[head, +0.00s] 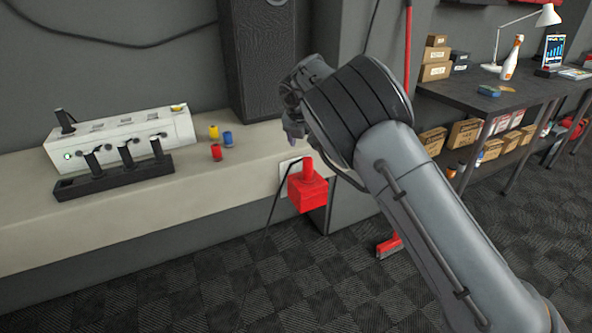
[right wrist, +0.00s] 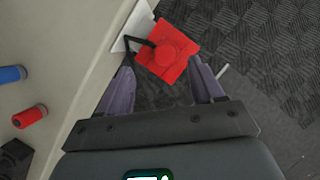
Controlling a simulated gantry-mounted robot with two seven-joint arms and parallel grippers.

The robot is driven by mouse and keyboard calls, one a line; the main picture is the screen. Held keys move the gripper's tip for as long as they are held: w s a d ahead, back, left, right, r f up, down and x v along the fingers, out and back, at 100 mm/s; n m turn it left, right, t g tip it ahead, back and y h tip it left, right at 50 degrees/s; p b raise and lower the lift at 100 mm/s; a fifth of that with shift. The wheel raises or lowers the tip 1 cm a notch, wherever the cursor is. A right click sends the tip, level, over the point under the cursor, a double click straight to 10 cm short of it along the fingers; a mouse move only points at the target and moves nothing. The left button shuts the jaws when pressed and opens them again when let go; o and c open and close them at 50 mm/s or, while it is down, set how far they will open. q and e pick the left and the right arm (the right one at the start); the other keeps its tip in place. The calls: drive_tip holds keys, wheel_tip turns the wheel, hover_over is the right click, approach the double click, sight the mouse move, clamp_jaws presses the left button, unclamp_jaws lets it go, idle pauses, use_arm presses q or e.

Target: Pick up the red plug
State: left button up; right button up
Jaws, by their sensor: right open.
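The red plug (head: 308,191), a red block with a round upright knob and a black cable, sits at a white wall plate on the ledge's front face. In the right wrist view the red plug (right wrist: 171,50) lies beyond and between the fingertips. My right gripper (head: 293,133) is above the plug in the head view, its fingers partly hidden by the wrist. In the right wrist view my right gripper (right wrist: 162,66) is open, with nothing clearly gripped. My left gripper is out of view.
Small red (head: 216,152), blue (head: 228,138) and yellow (head: 213,131) cylinders stand on the ledge (head: 230,175). A white box (head: 120,138) and black rack (head: 115,178) are at left. A tall dark speaker (head: 268,60) stands behind. A desk (head: 490,92) is at right.

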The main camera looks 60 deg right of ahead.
sight(308, 159)
drive_tip(key=f, duration=0.2)
drive_tip(key=s+b, duration=0.1)
drive_tip(key=shift+d+f, duration=0.35)
drive_tip(key=shift+f, duration=0.05)
drive_tip(key=shift+b+x, duration=0.35)
drive_tip(key=shift+x, duration=0.65)
drive_tip(key=shift+w+d+f, duration=0.25)
drive_tip(key=shift+w, duration=0.1)
drive_tip(key=b+x, duration=0.2)
drive_tip(key=x, duration=0.1)
drive_tip(key=b+x, duration=0.1)
drive_tip(key=x, duration=0.1)
drive_tip(key=shift+s+a+f, duration=0.1)
drive_tip(key=shift+a, duration=0.25)
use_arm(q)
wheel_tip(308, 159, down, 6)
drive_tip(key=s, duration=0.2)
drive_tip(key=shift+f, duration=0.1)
use_arm(e)
drive_tip(key=shift+c, duration=0.5)
drive_tip(key=c, duration=0.8)
